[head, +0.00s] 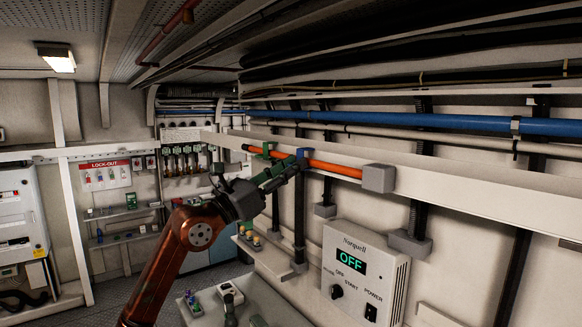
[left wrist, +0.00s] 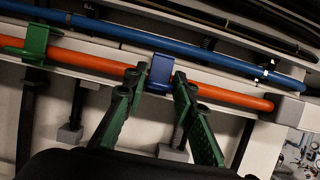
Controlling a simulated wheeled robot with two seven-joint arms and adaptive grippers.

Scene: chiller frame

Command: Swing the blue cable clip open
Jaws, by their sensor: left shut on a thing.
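The blue cable clip (head: 304,153) sits on the orange cable (head: 338,168), along the pale beam. In the left wrist view, the blue clip (left wrist: 160,71) lies between the dark green fingers of my left gripper (left wrist: 158,80), one finger on each side. My left gripper (head: 291,166) is shut on the clip from the front and below. The clip's lower part and its latch side are partly hidden by the fingers, so I cannot tell whether it is open. My right gripper is not in view.
A green clip (head: 263,150) is on the same cable to the left. A grey block (head: 378,178) ends the cable at the right. A blue pipe (head: 440,121) runs above. A white "OFF" control box (head: 340,245) hangs below right.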

